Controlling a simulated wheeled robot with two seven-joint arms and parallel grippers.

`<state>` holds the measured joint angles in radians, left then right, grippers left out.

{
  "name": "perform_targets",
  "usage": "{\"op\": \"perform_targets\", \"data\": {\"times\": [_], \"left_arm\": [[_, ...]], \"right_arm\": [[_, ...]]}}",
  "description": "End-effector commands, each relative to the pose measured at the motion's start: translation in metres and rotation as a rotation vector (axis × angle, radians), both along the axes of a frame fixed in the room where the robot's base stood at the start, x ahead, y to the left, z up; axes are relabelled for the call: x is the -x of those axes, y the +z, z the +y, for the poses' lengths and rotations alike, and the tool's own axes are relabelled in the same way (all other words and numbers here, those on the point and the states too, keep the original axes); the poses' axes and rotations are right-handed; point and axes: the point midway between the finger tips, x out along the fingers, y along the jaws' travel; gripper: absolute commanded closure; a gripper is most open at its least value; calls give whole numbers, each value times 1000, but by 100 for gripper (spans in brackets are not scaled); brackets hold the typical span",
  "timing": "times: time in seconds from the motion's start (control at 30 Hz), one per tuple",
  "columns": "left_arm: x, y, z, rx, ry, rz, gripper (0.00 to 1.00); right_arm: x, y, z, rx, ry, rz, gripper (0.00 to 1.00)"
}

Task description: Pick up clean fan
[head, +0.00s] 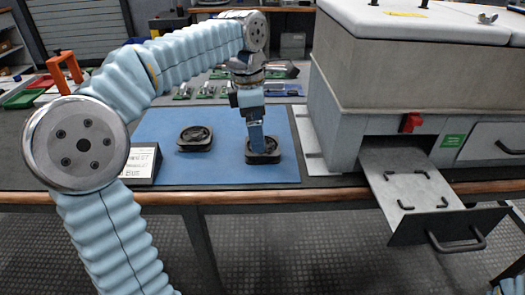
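Two dark fans with square frames lie flat on the blue mat (225,171). One fan (195,138) is at the middle of the mat. The other fan (263,157) is near the mat's right front corner. I cannot tell from their look which is clean. My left gripper (256,147) points straight down at the right fan, its fingertips at the fan's top or inside it. The fingers hide part of that fan, and their opening is not clear. My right gripper is out of view.
A large grey machine (333,122) stands to the right of the mat. Its pulled-out drawer (402,183) is empty, with small corner brackets. Several circuit boards (206,90) lie behind the mat. A small labelled box (144,163) stands left of it.

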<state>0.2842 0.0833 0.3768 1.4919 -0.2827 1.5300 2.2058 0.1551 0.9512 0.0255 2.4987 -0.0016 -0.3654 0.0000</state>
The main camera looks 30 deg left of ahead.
Motion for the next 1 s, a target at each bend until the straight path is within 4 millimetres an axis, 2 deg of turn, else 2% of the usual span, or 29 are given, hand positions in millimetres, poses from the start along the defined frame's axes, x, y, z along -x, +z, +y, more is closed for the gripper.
{"op": "perform_targets", "data": {"times": [0.03, 0.2, 0.5, 0.8, 1.0], "left_arm": [[-2, -11, -2, 0, -1, 6, 0], [-5, -34, -7, 0, 0, 4, 0], [-6, -39, -8, 1, 0, 2, 0], [-6, -39, -8, 1, 0, 2, 46], [-6, -38, -8, 1, 0, 1, 47]], "right_arm": [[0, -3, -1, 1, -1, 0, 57], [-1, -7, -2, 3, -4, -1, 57], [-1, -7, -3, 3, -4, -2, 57], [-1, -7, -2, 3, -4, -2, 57], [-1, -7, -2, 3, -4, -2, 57]]}}
